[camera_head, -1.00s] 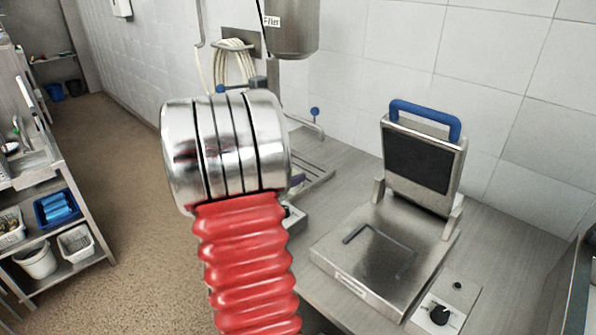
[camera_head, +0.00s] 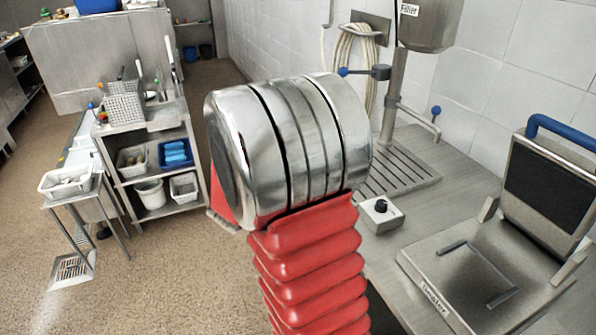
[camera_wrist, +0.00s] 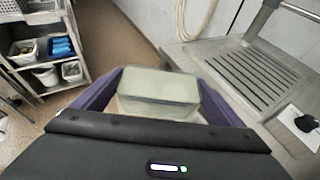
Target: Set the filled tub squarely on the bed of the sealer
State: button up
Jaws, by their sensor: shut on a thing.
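The tub (camera_wrist: 158,88), a box-shaped thing with pale greenish contents, shows in the wrist view between the purple fingers of my gripper (camera_wrist: 163,82). My gripper is shut on it and holds it up, away from the counter. The sealer (camera_head: 560,185) stands at the right of the head view with its dark-faced lid raised and a blue handle on top. Its steel bed (camera_head: 445,262) is empty, with a dark angled guide on it. My arm hides the gripper and tub in the head view.
The filler (camera_head: 430,22) hangs over a slotted drain (camera_head: 400,180) behind my arm. A small box with a black knob (camera_head: 381,207) sits on the counter between drain and sealer. Shelves with tubs (camera_head: 155,165) stand at the left; open floor lies between.

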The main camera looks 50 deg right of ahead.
jog(key=w+a+f+n+t+y, duration=0.1)
jog(key=w+a+n+t+y, duration=0.1)
jog(key=a, duration=1.4)
jog(key=w+a+f+n+t+y, duration=0.2)
jog(key=a+n+y, duration=0.3)
jog(key=a, duration=1.1)
jog(key=shift+n+t, duration=0.4)
jog(key=shift+t, duration=0.3)
jog(key=shift+w+d, duration=0.1)
